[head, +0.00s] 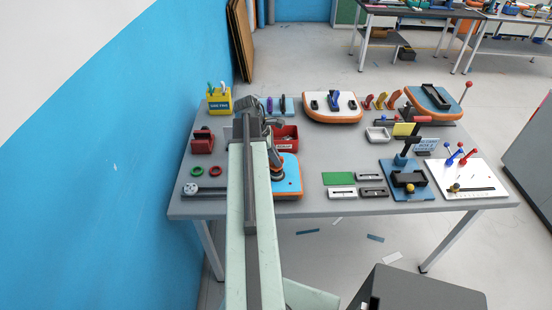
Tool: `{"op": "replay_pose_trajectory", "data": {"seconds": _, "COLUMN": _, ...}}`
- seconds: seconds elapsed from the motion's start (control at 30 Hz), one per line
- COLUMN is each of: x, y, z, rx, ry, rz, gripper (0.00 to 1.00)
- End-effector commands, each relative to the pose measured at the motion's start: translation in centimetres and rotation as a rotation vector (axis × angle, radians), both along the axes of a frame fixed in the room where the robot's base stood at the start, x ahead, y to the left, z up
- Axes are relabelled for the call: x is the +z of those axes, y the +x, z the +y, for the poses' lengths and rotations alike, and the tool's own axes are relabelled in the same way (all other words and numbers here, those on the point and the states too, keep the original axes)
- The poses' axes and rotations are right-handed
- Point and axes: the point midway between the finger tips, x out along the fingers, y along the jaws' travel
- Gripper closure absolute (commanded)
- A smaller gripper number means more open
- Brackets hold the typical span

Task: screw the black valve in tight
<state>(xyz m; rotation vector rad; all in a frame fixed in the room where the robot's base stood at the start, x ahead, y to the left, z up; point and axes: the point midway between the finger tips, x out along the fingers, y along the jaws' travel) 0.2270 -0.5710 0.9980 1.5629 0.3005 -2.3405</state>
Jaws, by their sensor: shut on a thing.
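A small inflatable board (291,180) with a blue top and orange edge lies near the front middle of the grey table. My gripper (277,178) points down onto this board and is shut on the black valve, low at the board's top. The valve itself is mostly hidden by the gripper, so its thread and how deep it sits cannot be told. My pale arm covers the board's left part.
A red bin (286,134) stands just behind the board. Green and red rings (197,171) and a red block (203,141) lie to the left. A white inflatable board (332,118) is farther back. Small plates (342,193) and a blue-based fixture (409,192) stand to the right.

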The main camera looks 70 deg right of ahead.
Motion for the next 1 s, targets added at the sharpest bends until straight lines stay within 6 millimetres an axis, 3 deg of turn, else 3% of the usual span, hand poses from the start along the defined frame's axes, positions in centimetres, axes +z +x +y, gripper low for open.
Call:
{"op": "replay_pose_trajectory", "data": {"seconds": 0.17, "x": -0.6, "y": 0.0, "z": 0.0, "rx": 0.0, "ry": 0.0, "rz": 0.0, "gripper": 1.0}}
{"op": "replay_pose_trajectory", "data": {"seconds": 0.2, "x": -0.4, "y": 0.0, "z": 0.0, "rx": 0.0, "ry": 0.0, "rz": 0.0, "gripper": 0.75}}
{"op": "replay_pose_trajectory", "data": {"seconds": 0.27, "x": -0.4, "y": 0.0, "z": 0.0, "rx": 0.0, "ry": 0.0, "rz": 0.0, "gripper": 0.61}}
{"op": "replay_pose_trajectory", "data": {"seconds": 0.67, "x": 0.1, "y": 0.1, "z": 0.0, "rx": 0.0, "ry": 0.0, "rz": 0.0, "gripper": 0.61}}
{"op": "replay_pose_trajectory", "data": {"seconds": 1.0, "x": 5.6, "y": 2.0, "z": 0.7, "rx": 0.001, "ry": -0.001, "rz": 0.0, "gripper": 0.61}}
